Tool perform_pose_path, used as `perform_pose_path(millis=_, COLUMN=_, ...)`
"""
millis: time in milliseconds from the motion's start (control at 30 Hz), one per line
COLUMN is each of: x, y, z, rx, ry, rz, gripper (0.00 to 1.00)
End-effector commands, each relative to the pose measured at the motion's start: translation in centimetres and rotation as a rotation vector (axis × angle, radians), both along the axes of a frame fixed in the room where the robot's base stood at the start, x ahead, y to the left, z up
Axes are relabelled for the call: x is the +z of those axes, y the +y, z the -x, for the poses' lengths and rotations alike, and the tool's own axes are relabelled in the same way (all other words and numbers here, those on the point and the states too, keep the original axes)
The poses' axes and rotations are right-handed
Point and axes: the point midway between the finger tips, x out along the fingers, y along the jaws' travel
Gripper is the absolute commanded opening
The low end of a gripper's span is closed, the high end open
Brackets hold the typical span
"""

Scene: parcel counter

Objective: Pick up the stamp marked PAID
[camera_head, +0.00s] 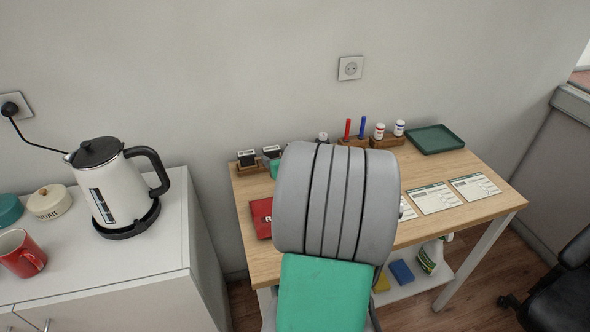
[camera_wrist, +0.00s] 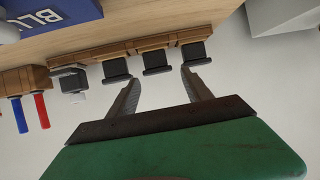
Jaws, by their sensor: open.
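Several dark stamps stand in wooden holders along the back of the table. In the head view, one stamp (camera_head: 246,158) and another stamp (camera_head: 271,152) show at the back left, with labels too small to read. In the wrist view, three stamps show near my gripper (camera_wrist: 160,76): one (camera_wrist: 117,70), a middle one (camera_wrist: 157,63) and one at the right (camera_wrist: 195,53). I cannot tell which is marked PAID. My gripper is open and empty, its fingertips on either side of the middle stamp in the picture. My arm hides most of the gripper in the head view.
The wooden table (camera_head: 466,205) holds a red box (camera_head: 261,217), forms (camera_head: 433,198), a green tray (camera_head: 435,139), and red (camera_head: 347,129) and blue (camera_head: 362,127) pens. A blue box (camera_wrist: 55,15) shows in the wrist view. A kettle (camera_head: 112,190) stands on the left cabinet.

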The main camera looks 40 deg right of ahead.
Motion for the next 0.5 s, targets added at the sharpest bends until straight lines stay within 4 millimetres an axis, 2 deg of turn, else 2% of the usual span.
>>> perform_pose_path(millis=33, x=-1.6, y=-3.3, z=1.4, rx=-0.061, ry=-0.049, rz=0.018, gripper=0.58)
perform_pose_path(millis=100, x=-1.5, y=-5.8, z=2.5, rx=-0.111, ry=-0.100, rz=0.043, gripper=0.58)
perform_pose_path(millis=167, x=-1.5, y=-6.9, z=2.8, rx=-0.131, ry=-0.121, rz=0.055, gripper=0.58)
perform_pose_path(millis=233, x=-1.4, y=-7.6, z=2.3, rx=-0.136, ry=-0.129, rz=0.059, gripper=0.58)
perform_pose_path(millis=500, x=-2.0, y=-9.4, z=-1.5, rx=-0.134, ry=-0.127, rz=0.059, gripper=0.58)
